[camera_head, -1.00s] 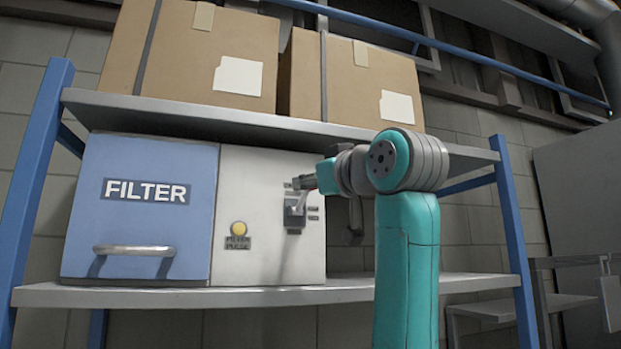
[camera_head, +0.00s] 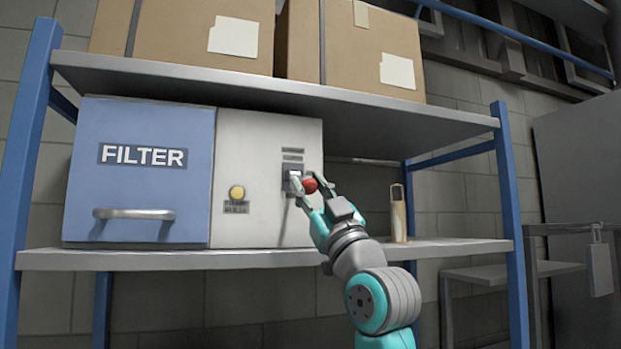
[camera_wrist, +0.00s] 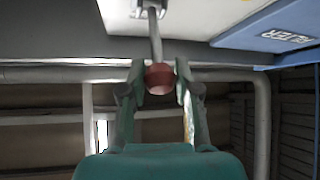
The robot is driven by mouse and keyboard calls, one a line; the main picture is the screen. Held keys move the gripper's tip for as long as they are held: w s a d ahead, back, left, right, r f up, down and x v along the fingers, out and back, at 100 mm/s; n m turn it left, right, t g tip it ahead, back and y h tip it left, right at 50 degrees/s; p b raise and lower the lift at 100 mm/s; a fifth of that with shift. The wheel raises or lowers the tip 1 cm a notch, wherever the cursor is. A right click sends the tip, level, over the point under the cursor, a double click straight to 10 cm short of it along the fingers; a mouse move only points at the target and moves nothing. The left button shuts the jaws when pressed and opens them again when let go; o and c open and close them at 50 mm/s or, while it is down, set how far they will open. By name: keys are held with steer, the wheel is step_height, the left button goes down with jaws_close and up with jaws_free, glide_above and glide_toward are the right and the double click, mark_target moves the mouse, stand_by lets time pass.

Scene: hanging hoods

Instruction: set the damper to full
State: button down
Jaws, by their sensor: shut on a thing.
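The damper lever has a red knob (camera_head: 311,186) and a short metal shaft (camera_wrist: 154,38). It stands out from a dark plate (camera_head: 291,168) on the white panel (camera_head: 258,150) at the right of the filter unit. My gripper (camera_head: 314,186) is at the plate, coming from below and to the right, with its fingers around the knob. In the wrist view the red knob (camera_wrist: 159,77) sits between the two fingertips and the shaft runs up to its mount. Small labels above the plate are too blurred to read.
The blue FILTER door (camera_head: 140,190) with its handle (camera_head: 134,214) and a yellow button (camera_head: 237,192) are left of the lever. A shelf board (camera_head: 270,100) carrying cardboard boxes (camera_head: 372,45) is above. A pale upright item (camera_head: 397,215) stands right of my gripper on the lower shelf (camera_head: 180,259).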

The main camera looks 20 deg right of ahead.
steer(key=shift+w+f, duration=0.45)
steer(key=shift+f, duration=0.5)
steer(key=c, duration=0.8)
jaws_free()
steer(key=shift+w, duration=0.15)
steer(key=shift+s, duration=0.2)
steer(key=v, duration=1.1)
steer(key=shift+s+d+f, duration=0.1)
steer(key=shift+s+f, duration=0.15)
